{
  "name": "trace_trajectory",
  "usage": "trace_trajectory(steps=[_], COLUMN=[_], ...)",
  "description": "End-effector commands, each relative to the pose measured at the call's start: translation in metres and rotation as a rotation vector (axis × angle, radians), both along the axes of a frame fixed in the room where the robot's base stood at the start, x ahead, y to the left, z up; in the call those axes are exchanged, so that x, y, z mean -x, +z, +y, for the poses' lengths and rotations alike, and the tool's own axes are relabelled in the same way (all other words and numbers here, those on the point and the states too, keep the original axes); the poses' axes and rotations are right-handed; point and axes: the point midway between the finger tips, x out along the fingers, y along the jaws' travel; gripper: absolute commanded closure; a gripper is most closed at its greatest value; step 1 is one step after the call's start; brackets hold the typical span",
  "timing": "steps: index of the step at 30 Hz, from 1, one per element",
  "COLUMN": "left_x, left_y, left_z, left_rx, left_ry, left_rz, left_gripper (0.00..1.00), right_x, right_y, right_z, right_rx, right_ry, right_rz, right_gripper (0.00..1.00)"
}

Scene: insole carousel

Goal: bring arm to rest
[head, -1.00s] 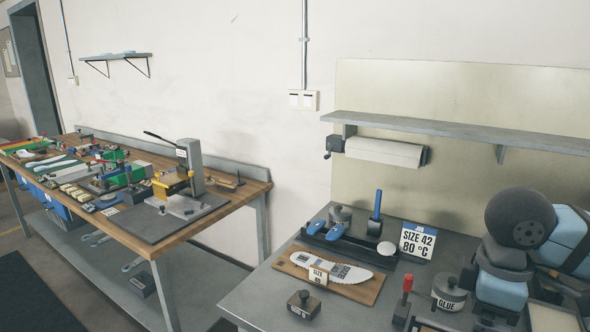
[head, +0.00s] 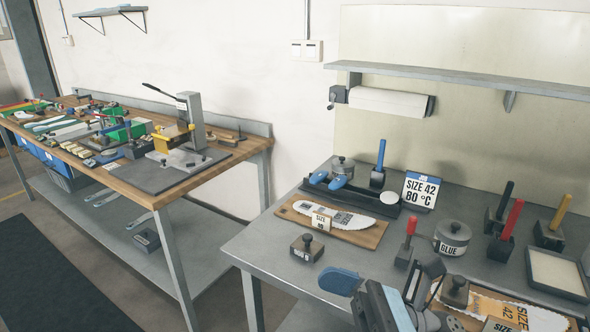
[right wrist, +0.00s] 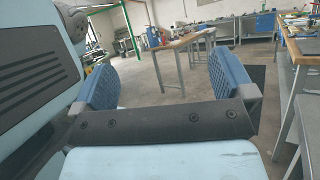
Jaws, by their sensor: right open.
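My right gripper (head: 342,281) is low at the front edge of the grey bench in the head view, with a blue finger pad showing. In the right wrist view my right gripper (right wrist: 165,82) has its two blue pads wide apart with nothing between them. Beyond them are open floor and distant tables. My left gripper is not in view.
A wooden workbench (head: 140,190) with a press stands left, across a floor gap.

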Motion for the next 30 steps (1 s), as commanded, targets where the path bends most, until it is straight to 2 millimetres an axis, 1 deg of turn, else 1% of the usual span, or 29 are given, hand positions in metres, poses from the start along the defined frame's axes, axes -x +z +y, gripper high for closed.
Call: trace_trajectory(steps=[1,2,3,5,6,8,9,10,11,12,14,15,17,18,21,23,24,25,26,30], left_x=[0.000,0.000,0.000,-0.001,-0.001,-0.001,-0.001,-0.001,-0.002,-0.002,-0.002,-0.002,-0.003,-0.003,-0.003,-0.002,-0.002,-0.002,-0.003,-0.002], left_y=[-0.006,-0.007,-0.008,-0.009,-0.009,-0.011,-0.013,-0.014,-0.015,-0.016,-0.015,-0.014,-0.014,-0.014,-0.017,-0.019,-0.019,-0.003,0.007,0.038], left_z=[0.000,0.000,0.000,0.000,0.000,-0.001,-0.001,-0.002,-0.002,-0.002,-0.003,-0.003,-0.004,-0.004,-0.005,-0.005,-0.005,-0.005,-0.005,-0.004], left_rx=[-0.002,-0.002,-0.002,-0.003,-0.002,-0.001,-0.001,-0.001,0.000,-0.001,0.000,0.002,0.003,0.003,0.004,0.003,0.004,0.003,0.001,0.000], left_ry=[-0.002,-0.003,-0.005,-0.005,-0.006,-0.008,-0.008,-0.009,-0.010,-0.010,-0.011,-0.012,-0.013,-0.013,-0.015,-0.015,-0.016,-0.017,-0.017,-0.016], left_rz=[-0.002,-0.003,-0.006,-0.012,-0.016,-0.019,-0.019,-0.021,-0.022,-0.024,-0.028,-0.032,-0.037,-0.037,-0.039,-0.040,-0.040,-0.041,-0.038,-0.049], left_gripper=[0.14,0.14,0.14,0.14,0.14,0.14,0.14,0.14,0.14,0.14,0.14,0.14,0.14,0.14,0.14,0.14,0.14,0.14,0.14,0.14], right_x=[-0.009,-0.016,-0.025,-0.037,-0.044,-0.050,-0.051,-0.051,-0.048,-0.043,-0.033,-0.025,-0.011,-0.001,0.026,0.043,0.056,0.055,0.053,0.053], right_y=[-0.016,-0.024,-0.037,-0.061,-0.081,-0.115,-0.141,-0.161,-0.181,-0.207,-0.242,-0.262,-0.290,-0.308,-0.346,-0.367,-0.380,-0.365,-0.353,-0.330], right_z=[-0.004,-0.009,-0.015,-0.027,-0.036,-0.049,-0.059,-0.066,-0.073,-0.081,-0.091,-0.097,-0.104,-0.108,-0.116,-0.119,-0.122,-0.122,-0.123,-0.124], right_rx=[-0.081,-0.133,-0.205,-0.325,-0.412,-0.554,-0.657,-0.739,-0.822,-0.933,-1.090,-1.188,-1.328,-1.422,-1.647,-1.783,1.811,1.811,1.814,1.815], right_ry=[-0.022,-0.033,-0.043,-0.054,-0.060,-0.066,-0.068,-0.067,-0.069,-0.069,-0.070,-0.070,-0.073,-0.076,-0.085,-0.092,0.094,0.093,0.095,0.111], right_rz=[0.224,0.362,0.546,0.819,1.001,1.266,1.438,1.562,1.682,1.826,2.009,2.110,2.239,2.314,2.468,2.545,-2.495,-2.488,-2.500,-2.506], right_gripper=[0.00,0.00,0.00,0.00,0.00,0.00,0.00,0.00,0.00,0.00,0.00,0.00,0.00,0.00,0.00,0.00,0.00,0.00,0.00,0.00])
